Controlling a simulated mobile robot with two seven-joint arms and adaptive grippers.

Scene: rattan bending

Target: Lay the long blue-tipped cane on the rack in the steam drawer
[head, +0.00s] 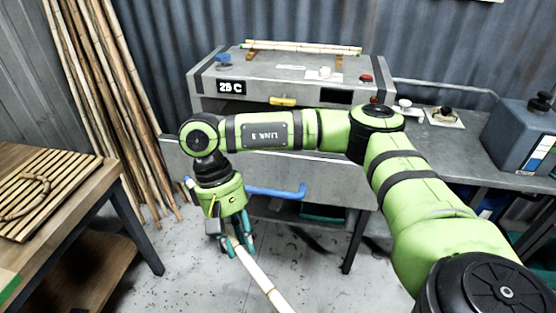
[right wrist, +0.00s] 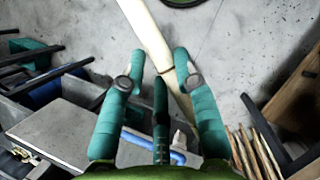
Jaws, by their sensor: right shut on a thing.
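My right gripper (head: 236,246) is shut on a long pale cane (head: 262,276), which runs down and right out of the head view. In the right wrist view the cane (right wrist: 145,25) passes between the teal fingers (right wrist: 160,85). The steam drawer's grey front (head: 335,197) with its blue handle (head: 285,191) stands forward of the grey steam box (head: 350,82), so it looks pulled out. My arm and the front hide the drawer's inside and the rack. My left gripper is not in view.
More canes (head: 305,46) lie on supports atop the box. Tall canes (head: 95,90) lean on the wall. A wooden table (head: 75,225) with a slatted mat (head: 45,190) is at left. A dark container (head: 520,130) stands on the right bench. The floor below the gripper looks clear.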

